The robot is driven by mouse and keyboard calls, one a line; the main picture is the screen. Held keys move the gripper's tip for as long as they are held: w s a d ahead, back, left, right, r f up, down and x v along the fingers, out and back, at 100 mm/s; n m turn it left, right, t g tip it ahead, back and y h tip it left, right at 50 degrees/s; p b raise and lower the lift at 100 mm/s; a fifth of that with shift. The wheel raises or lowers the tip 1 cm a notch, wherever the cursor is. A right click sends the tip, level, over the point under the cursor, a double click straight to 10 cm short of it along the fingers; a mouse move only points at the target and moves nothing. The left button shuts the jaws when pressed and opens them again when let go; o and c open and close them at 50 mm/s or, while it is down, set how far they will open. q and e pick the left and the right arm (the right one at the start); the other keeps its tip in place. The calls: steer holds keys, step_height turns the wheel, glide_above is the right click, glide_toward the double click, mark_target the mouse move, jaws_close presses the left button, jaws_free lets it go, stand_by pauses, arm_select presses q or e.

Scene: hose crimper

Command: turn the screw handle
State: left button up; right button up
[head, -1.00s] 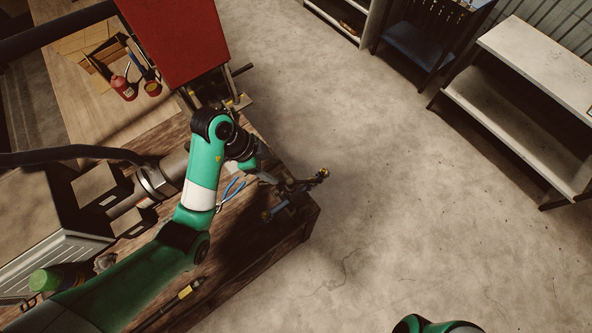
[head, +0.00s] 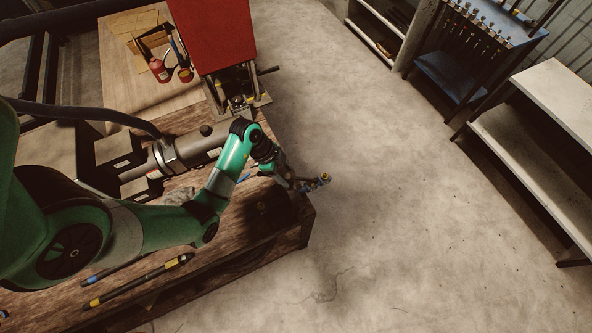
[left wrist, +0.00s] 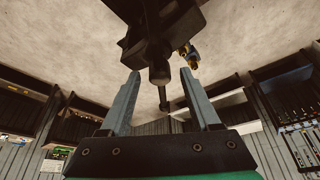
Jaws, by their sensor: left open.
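My left gripper (head: 286,180) is at the bench's front right corner, beside a dark vise-like tool that it partly hides. In the left wrist view my left gripper (left wrist: 159,73) is open, its two grey fingers apart. The dark tool body (left wrist: 160,25) fills the top middle. A round screw end (left wrist: 158,72) lies between the fingertips in the picture. A thin dark rod (left wrist: 163,98), which looks like the screw handle, shows between the fingers. I cannot tell whether a finger touches it. A brass and blue fitting (left wrist: 189,55) is beside the right fingertip; it also shows in the head view (head: 324,179).
A grey cylindrical machine (head: 190,150) and a red machine (head: 212,35) stand on the wooden bench (head: 225,258). A long black and yellow tool (head: 137,281) lies near the front. Floor right of the bench is clear, up to the white shelf (head: 560,95).

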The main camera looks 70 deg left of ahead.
arm_select(q)
steer(key=shift+f, duration=0.2)
jaws_close()
stand_by(1.3)
